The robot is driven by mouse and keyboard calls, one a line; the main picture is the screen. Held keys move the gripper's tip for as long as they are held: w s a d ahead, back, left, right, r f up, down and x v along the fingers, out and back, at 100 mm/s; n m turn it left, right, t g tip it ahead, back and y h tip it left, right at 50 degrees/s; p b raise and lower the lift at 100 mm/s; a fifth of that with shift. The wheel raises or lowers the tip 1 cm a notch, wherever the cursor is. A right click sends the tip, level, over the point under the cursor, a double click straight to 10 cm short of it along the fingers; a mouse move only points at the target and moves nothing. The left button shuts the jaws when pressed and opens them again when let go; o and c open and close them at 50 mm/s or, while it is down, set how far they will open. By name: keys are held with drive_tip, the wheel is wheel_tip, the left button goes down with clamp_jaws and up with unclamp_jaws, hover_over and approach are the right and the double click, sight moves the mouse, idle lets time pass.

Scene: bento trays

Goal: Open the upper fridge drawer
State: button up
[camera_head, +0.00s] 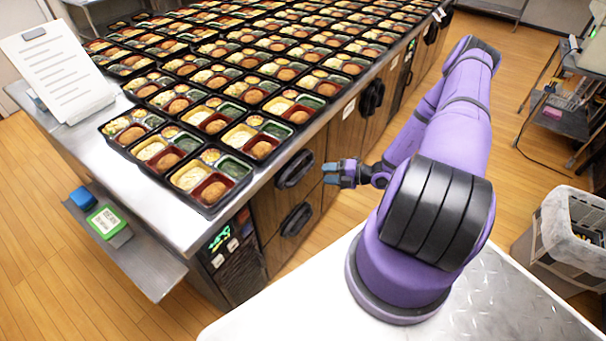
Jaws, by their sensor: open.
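The counter fridge has wooden drawer fronts facing my arm. The upper drawer (268,201) nearest the control panel has a black handle (295,169) and looks closed. The lower drawer (283,252) below it has a similar black handle (297,219) and also looks closed. My gripper (329,174) is blue-grey and open, with its fingers pointing left towards the upper handle. A small gap shows between the fingertips and that handle. Nothing is seen between the fingers.
Many bento trays (210,179) cover the steel countertop (150,205) above the drawers. A document stand (62,75) stands at its left end. A side shelf (128,240) sticks out at lower left. A lined bin (570,238) stands at right. Floor in front of the drawers looks clear.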

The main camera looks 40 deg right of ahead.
sight(306, 173)
drive_tip(key=x, duration=0.9)
clamp_jaws()
